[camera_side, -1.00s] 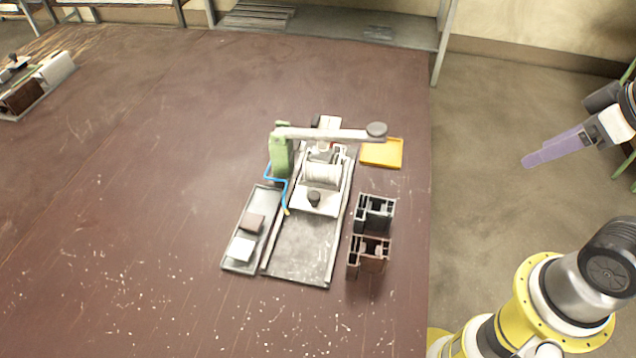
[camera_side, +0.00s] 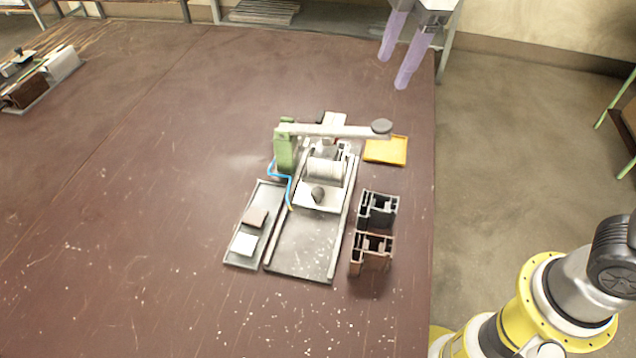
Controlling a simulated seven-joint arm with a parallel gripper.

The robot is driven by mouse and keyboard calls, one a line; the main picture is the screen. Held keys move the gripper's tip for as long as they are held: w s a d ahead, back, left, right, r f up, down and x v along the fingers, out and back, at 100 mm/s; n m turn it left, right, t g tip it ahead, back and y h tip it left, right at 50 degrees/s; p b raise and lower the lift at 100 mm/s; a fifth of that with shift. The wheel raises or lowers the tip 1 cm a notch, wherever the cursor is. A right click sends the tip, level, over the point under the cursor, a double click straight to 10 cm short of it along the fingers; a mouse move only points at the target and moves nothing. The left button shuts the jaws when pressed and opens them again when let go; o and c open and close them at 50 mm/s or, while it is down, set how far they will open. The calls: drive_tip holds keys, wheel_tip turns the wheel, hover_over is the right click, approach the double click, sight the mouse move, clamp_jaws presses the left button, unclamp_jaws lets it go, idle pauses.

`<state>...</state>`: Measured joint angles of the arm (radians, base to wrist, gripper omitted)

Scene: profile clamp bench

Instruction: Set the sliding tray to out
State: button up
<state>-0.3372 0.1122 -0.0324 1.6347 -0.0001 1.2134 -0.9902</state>
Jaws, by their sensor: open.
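The sliding tray (camera_side: 320,198) is a pale plate with a dark round knob (camera_side: 318,194) on its front part. It sits between two rails on a grey base (camera_side: 303,246), at the back half, under a lever arm. The front half of the base is bare. A white ribbed cylinder (camera_side: 325,170) stands behind the knob. My gripper (camera_side: 393,70) has two purple fingers, spread apart and empty. It is high at the top of the view, beyond and to the right of the clamp, touching nothing.
A green post (camera_side: 285,147) carries the lever arm (camera_side: 335,131) across the tray. Dark (camera_side: 377,211) and brown (camera_side: 371,253) profile pieces stand at the right. A yellow tray (camera_side: 387,151) lies behind them. A grey tray (camera_side: 252,228) with two blocks lies left. The table's left side is mostly clear.

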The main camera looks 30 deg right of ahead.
drive_tip(key=w+a+f+n+g, duration=0.1)
drive_tip(key=w+a+f+n, duration=0.15)
drive_tip(key=a+f, duration=0.3)
drive_tip(key=g, duration=0.1)
approach(318, 191)
drive_tip(key=shift+h, duration=0.4)
drive_tip(key=f, duration=0.8)
drive_tip(key=shift+w+a+f, duration=0.1)
drive_tip(key=shift+a+f, duration=0.1)
drive_tip(key=shift+a, duration=0.2)
clamp_jaws()
drive_tip(key=shift+r, duration=0.1)
